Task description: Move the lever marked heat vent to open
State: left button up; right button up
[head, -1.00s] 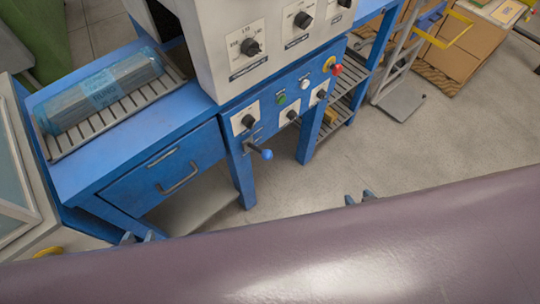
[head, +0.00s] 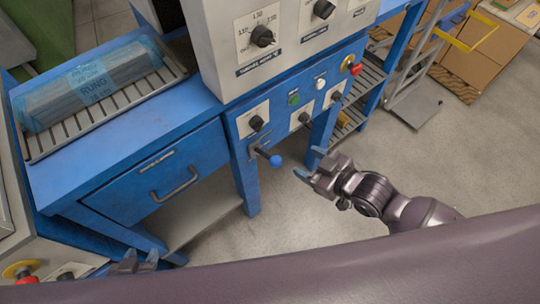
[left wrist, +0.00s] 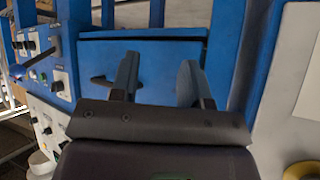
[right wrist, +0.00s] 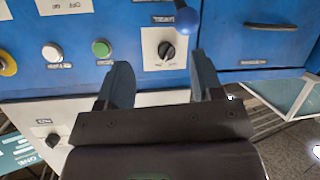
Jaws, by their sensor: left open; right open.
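The lever has a blue ball knob (head: 276,161) on a short dark rod and juts from the front of the blue machine, below the dials. Its label is too small to read in the head view. In the right wrist view the ball (right wrist: 187,20) shows near the top, beyond the fingertips. My right gripper (head: 308,164) is open and empty, just right of the ball and apart from it. My left gripper (head: 140,258) is open and empty, low at the left below the drawer; in the left wrist view its fingers (left wrist: 158,72) face the drawer front.
A blue drawer (head: 158,178) with a bar handle is left of the lever. Black dials (head: 256,123), a green button (head: 293,99) and a red knob (head: 355,69) sit on the panel. A wrapped package (head: 92,88) lies on the slatted rack. Open floor lies right.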

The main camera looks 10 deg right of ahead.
aim_at(271, 158)
jog(key=shift+g+y, duration=0.5)
jog(key=shift+g, duration=0.1)
jog(key=w+a+f, duration=0.1)
jog(key=a, duration=0.1)
jog(key=w+a+f+b, duration=0.1)
jog(key=w+a+f, duration=0.1)
jog(key=a, duration=0.1)
jog(key=w+a+f+b, duration=0.1)
jog(key=a, duration=0.2)
jog(key=shift+w+f, duration=0.3)
jog(key=shift+w+a+f, duration=0.1)
jog(key=shift+w+a, duration=0.2)
pick_arm(q)
jog(key=shift+f, duration=0.55)
